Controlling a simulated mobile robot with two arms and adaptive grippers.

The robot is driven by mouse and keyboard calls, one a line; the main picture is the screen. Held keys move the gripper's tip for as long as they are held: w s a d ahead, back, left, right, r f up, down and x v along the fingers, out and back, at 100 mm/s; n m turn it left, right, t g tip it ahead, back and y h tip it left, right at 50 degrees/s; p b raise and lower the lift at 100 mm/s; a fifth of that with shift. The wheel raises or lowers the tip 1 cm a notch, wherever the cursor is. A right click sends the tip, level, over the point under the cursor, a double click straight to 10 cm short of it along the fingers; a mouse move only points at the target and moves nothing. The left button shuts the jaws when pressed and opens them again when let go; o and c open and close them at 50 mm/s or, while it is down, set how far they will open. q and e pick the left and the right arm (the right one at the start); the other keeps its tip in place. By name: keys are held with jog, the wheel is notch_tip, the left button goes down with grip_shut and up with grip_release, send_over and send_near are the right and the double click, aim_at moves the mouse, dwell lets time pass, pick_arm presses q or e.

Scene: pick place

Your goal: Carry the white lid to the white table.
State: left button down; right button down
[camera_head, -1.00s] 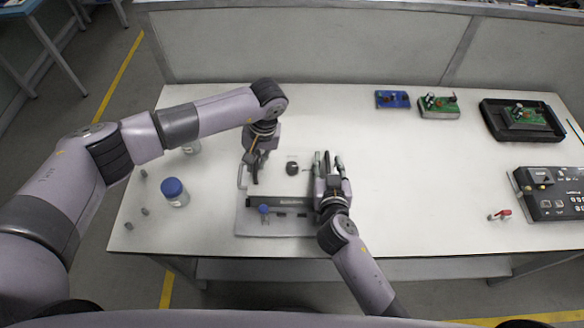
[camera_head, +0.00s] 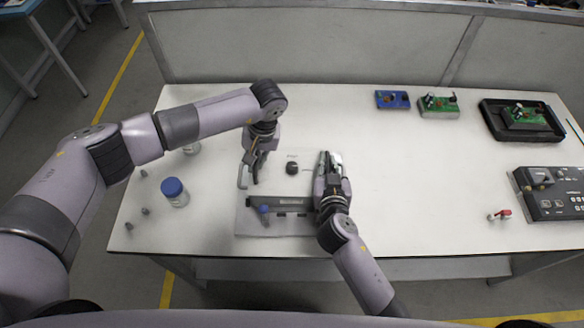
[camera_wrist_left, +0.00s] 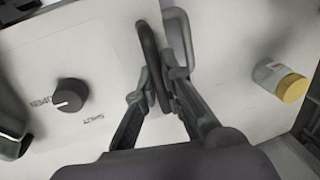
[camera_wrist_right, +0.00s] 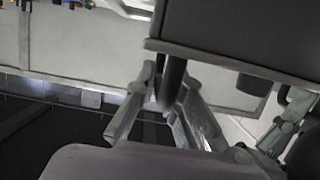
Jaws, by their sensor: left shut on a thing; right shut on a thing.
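The white lid (camera_head: 313,165) is a flat white panel with a dark knob (camera_head: 292,168) and a handle on each side. In the head view it sits at the left-centre of the white table (camera_head: 420,175). I cannot tell whether it touches what is under it. My left gripper (camera_head: 252,172) is shut on the lid's left handle; in the left wrist view the handle (camera_wrist_left: 178,25) passes between the fingers (camera_wrist_left: 158,95). My right gripper (camera_head: 326,162) is shut at the right edge; in the right wrist view a dark bar (camera_wrist_right: 172,82) lies between its fingers. It hides that handle overhead.
A dark strip (camera_head: 290,201) with a small blue-capped piece (camera_head: 264,209) lies along the lid's front. A blue-capped jar (camera_head: 174,192) stands left. Circuit boards (camera_head: 438,104), a black tray (camera_head: 552,131) and a control box (camera_head: 556,195) stand right. The table's middle right is clear.

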pick_arm(q)
jog(key=shift+r, duration=0.15)
pick_arm(e)
jog(key=shift+r, duration=0.1)
dwell(0.3)
